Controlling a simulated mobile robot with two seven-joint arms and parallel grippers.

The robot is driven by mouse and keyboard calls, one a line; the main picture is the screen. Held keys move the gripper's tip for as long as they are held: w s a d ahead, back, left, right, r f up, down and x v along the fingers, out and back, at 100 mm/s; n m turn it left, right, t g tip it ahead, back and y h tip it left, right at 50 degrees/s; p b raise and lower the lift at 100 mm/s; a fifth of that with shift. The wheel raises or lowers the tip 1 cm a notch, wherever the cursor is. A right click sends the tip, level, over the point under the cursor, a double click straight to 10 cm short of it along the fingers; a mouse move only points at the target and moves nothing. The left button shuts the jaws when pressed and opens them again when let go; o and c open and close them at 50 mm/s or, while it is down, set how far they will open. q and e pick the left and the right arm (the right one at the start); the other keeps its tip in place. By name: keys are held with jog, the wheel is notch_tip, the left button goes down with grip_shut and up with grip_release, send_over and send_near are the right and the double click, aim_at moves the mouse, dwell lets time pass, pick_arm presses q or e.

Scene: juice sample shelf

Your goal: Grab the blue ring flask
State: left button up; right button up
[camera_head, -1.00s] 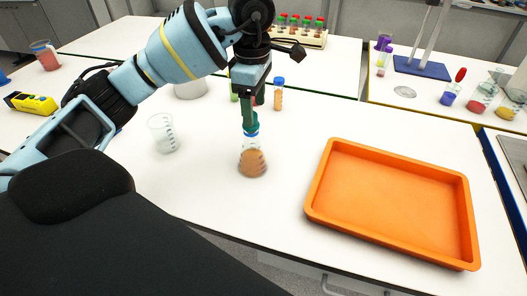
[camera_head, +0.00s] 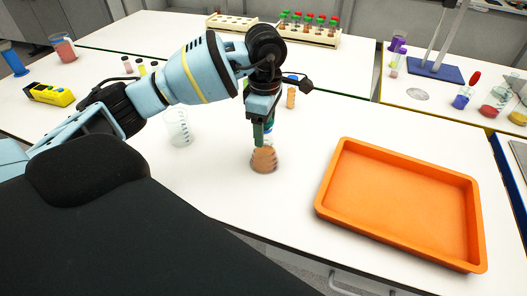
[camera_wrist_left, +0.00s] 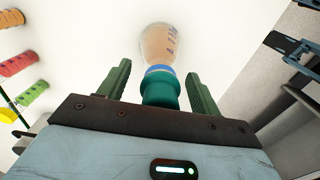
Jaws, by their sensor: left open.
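The blue ring flask (camera_head: 264,160) stands upright on the white table, with orange-brown liquid in it. In the left wrist view the flask (camera_wrist_left: 158,45) shows its blue ring and a green stopper (camera_wrist_left: 160,90). My left gripper (camera_head: 262,138) is right at the flask's neck from above. In the left wrist view its two green fingers (camera_wrist_left: 160,84) are open, one on each side of the stopper, with gaps visible. In the head view the fingers and wrist partly hide the flask's neck. My right gripper is not in view.
An empty orange tray (camera_head: 328,215) lies to the right of the flask. A clear beaker (camera_head: 179,130) stands to its left, and an orange vial (camera_head: 291,95) behind it. A rack of tubes (camera_head: 312,38) is at the back. Table between flask and tray is clear.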

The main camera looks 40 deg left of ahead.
pick_arm(q)
jog(key=shift+f, duration=0.5)
grip_shut()
jog(key=shift+r, duration=0.2)
jog(key=shift+r, duration=1.35)
jog(key=shift+s+d+r, duration=0.1)
jog(key=shift+r, duration=0.2)
jog(key=s+d+r, duration=0.1)
jog(key=s+d, duration=0.8)
jog(key=s, duration=0.3)
jog(key=shift+s+d+r, duration=0.15)
jog(key=shift+d+r, duration=0.05)
jog(key=shift+d, duration=0.05)
jog(key=shift+s, duration=0.1)
